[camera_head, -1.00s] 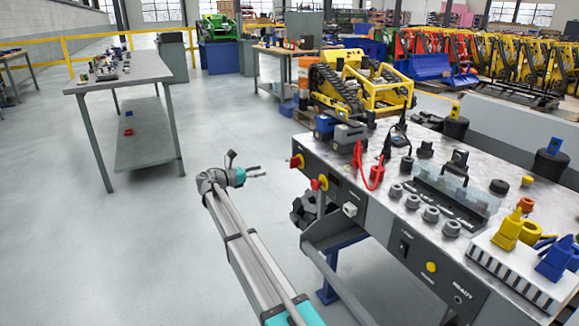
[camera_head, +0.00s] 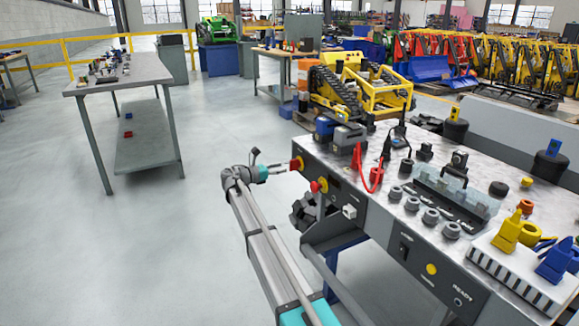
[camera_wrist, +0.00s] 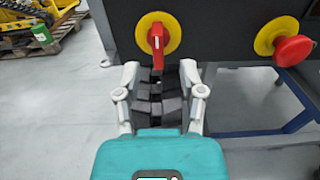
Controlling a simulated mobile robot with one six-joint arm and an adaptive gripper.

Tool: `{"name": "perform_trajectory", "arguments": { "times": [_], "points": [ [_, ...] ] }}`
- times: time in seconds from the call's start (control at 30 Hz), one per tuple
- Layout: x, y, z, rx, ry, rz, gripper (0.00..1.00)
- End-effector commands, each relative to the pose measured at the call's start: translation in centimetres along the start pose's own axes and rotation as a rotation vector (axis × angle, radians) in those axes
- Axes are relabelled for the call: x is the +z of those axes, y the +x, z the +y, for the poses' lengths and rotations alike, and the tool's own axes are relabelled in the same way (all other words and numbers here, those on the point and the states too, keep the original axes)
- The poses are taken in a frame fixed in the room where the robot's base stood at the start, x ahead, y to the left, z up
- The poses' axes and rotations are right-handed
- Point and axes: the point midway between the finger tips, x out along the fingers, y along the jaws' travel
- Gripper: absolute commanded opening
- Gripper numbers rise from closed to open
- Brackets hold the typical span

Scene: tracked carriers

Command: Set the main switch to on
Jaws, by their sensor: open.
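The main switch is a red handle on a round yellow plate on the bench's dark front panel; its red handle (camera_wrist: 157,40) points down in the wrist view, and it also shows in the head view (camera_head: 297,163). My gripper (camera_wrist: 158,72) is open, its two pale fingers spread left and right just below the handle, with nothing seen between them but dark parts behind. In the head view my gripper (camera_head: 282,169) is right at the switch; contact cannot be told.
A red mushroom button (camera_wrist: 293,50) on a yellow ring sits right of the switch. The bench top (camera_head: 380,205) carries several fittings and red cables. A dark tracked part is below the panel. Open floor (camera_head: 180,240) lies to the left.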

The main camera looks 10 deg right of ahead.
Motion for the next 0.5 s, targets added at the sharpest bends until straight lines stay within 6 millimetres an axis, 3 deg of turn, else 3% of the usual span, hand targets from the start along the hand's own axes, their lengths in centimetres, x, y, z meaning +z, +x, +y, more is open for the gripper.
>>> {"name": "perform_trajectory", "arguments": {
  "times": [0.2, 0.5],
  "points": [
    [0.0, 3.2, 0.0, -0.001, 0.0, 0.0, 0.51],
    [0.0, 5.1, 0.0, 0.0, 0.0, 0.0, 0.51]
  ]
}}
